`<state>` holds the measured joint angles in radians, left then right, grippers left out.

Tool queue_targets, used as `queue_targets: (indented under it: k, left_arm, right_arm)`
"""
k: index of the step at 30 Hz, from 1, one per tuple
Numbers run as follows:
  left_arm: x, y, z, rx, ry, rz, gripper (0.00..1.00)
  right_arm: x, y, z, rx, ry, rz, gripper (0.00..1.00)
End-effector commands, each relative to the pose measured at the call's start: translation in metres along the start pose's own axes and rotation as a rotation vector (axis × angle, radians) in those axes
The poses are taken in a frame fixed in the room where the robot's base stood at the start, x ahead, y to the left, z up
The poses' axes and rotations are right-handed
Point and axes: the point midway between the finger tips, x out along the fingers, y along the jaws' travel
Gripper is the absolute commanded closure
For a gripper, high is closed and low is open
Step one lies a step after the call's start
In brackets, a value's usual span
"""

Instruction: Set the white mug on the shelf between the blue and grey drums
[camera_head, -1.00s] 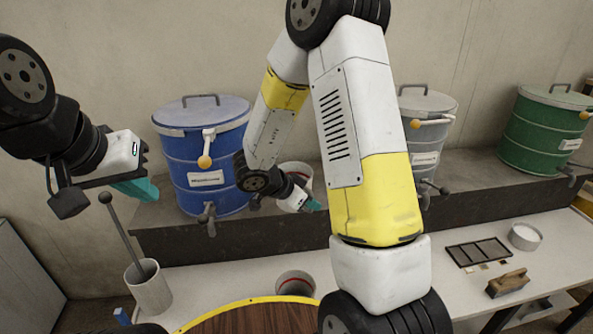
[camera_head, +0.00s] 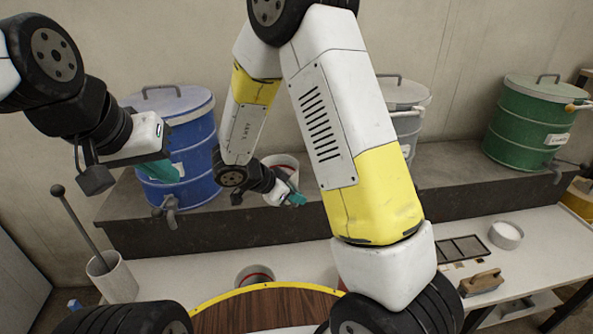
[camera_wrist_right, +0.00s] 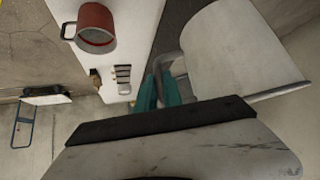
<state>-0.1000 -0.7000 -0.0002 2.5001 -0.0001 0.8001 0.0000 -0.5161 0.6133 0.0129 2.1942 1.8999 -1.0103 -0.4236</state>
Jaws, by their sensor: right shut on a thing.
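The white mug (camera_wrist_right: 240,45) fills the upper right of the right wrist view, its handle between the teal fingers of my right gripper (camera_wrist_right: 166,88). In the head view, the mug (camera_head: 283,162) shows between the blue drum (camera_head: 195,140) and the grey drum (camera_head: 405,95), partly behind my right gripper (camera_head: 294,199). It is over the dark shelf (camera_head: 330,218); whether it rests on it I cannot tell. My left gripper (camera_head: 163,170) is in front of the blue drum, with no object visible in it; its finger gap is unclear.
A green drum (camera_head: 530,125) stands on the shelf at right. My right arm hides part of the grey drum.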

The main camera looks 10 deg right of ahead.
Motion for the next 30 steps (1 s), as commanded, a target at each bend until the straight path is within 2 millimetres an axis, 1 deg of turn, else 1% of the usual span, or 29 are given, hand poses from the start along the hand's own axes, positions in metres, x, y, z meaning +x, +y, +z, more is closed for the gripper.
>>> queue_targets:
  k: [1, 3, 9, 15, 22, 25, 30]
  left_arm:
    - [0.000, 0.000, 0.000, 0.000, 0.000, 0.000, 1.00]
    - [0.000, 0.000, 0.000, 0.000, 0.000, 0.000, 1.00]
    - [0.000, 0.000, 0.000, 0.000, 0.000, 0.000, 1.00]
    - [0.000, 0.000, 0.000, 0.000, 0.000, 0.000, 1.00]
    - [0.000, 0.000, 0.000, 0.000, 0.000, 0.000, 1.00]
    - [0.000, 0.000, 0.000, 0.000, 0.000, 0.000, 1.00]
    - [0.000, 0.000, 0.000, 0.000, 0.000, 0.000, 1.00]
  right_arm:
    - [0.008, -0.009, -0.007, 0.008, 0.003, 0.000, 1.00]
    - [0.018, -0.019, -0.014, 0.007, 0.002, -0.001, 1.00]
    - [0.047, -0.048, -0.036, 0.006, 0.003, -0.001, 1.00]
    - [0.065, -0.067, -0.049, 0.004, 0.002, -0.003, 1.00]
    - [0.071, -0.074, -0.053, 0.003, 0.002, -0.002, 1.00]
    - [0.078, -0.080, -0.058, 0.005, 0.003, -0.002, 1.00]
    - [0.094, -0.079, -0.040, -0.001, 0.002, -0.001, 1.00]
